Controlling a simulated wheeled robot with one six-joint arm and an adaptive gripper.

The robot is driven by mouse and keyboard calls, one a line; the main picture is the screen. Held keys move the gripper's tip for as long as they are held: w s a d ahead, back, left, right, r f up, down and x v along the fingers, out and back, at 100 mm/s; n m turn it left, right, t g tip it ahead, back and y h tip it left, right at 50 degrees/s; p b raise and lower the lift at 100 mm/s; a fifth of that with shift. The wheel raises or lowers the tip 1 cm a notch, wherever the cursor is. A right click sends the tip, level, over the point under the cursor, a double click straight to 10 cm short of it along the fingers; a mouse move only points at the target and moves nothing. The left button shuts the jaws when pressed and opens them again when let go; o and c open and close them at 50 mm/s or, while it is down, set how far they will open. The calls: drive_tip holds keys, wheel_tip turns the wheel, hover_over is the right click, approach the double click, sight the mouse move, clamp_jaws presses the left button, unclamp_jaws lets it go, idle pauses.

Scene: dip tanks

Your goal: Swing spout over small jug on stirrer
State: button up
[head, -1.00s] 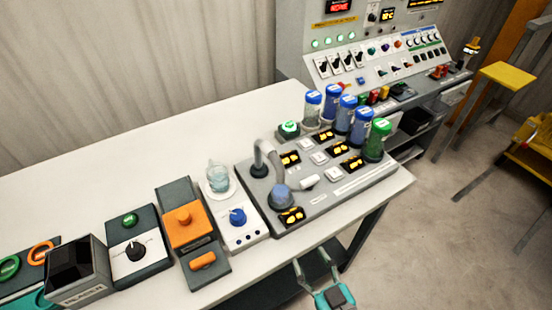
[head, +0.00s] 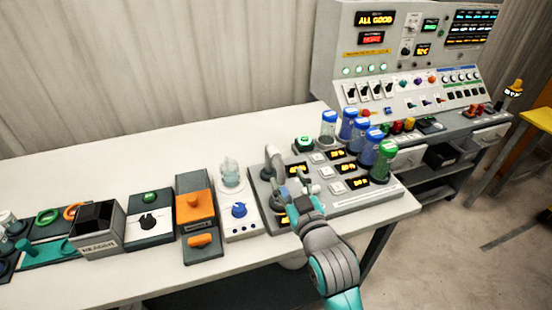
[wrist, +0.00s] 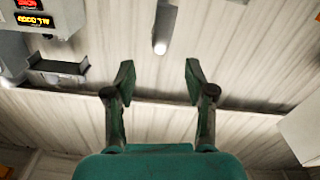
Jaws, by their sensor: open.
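The spout (head: 271,163), a grey hooked pipe, rises from the left part of the grey dip-tank unit (head: 375,203). The small clear jug (head: 231,173) stands upright on the white stirrer (head: 243,222), left of the spout. My gripper (head: 297,187) is at the spout's base in the head view and partly covers it. Whether it touches the spout cannot be told. In the wrist view my gripper (wrist: 157,82) is open, with nothing between its fingers. A short pale handle (head: 314,188) shows just right of my gripper.
Several capped tubes, blue ones and a green one (head: 383,158), stand right of the spout. An orange device (head: 194,207) and a dark box (head: 97,229) stand left of the stirrer. The table's back (head: 130,150) is clear. A control console (head: 412,70) stands behind.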

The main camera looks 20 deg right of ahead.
sight(278, 161)
drive_tip(key=w, duration=1)
drive_tip(key=shift+w, duration=0.35)
clamp_jaws()
